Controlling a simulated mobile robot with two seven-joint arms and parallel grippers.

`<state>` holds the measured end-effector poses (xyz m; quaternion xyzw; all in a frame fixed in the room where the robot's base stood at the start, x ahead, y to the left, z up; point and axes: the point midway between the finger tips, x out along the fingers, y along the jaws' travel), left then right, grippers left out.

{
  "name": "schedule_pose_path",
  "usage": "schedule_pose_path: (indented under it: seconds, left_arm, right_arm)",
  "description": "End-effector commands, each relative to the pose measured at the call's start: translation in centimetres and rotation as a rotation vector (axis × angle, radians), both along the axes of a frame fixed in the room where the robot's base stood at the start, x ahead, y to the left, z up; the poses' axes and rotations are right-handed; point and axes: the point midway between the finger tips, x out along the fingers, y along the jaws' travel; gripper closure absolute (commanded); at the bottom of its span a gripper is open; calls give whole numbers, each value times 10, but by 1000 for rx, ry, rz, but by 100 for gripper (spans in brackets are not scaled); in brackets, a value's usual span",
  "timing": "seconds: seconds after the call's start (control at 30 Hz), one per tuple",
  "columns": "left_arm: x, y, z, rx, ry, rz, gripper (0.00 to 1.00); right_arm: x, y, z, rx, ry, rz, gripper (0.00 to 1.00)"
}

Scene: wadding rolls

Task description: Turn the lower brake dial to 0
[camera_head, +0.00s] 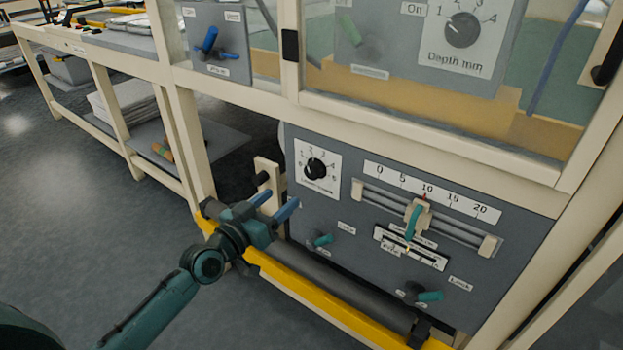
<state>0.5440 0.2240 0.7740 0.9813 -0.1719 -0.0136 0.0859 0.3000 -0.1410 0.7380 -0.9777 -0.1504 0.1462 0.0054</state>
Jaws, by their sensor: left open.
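The lower dial (316,168) is a round black knob on a white number plate at the left of the grey lower panel (350,225). The small print under the knob is too blurred to read for certain, and I cannot tell which number its pointer marks. My left gripper (274,203) is open and empty, with its two blue fingers apart. It is below and left of the dial in the picture, not touching it. My right gripper is out of view.
A slider with a teal handle (413,222) runs under a 0 to 20 scale (430,192). Two teal-handled latches (321,240) (428,296) sit lower. A yellow rail (300,290) and dark roller (340,285) run below. A depth dial (462,30) is above.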

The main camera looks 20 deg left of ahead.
Motion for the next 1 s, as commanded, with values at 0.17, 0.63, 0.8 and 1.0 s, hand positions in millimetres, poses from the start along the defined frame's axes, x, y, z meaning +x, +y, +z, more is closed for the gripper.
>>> schedule_pose_path:
  seconds: [0.17,0.63,0.8,1.0]
  left_arm:
    - [37,-14,1,-5,-3,0,42]
    - [101,-38,-1,1,2,-2,42]
    - [103,-39,0,0,2,-2,42]
    - [103,-39,0,1,2,-2,45]
  right_arm:
    - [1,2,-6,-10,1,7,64]
    - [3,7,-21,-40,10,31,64]
    - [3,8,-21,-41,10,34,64]
    - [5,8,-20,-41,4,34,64]
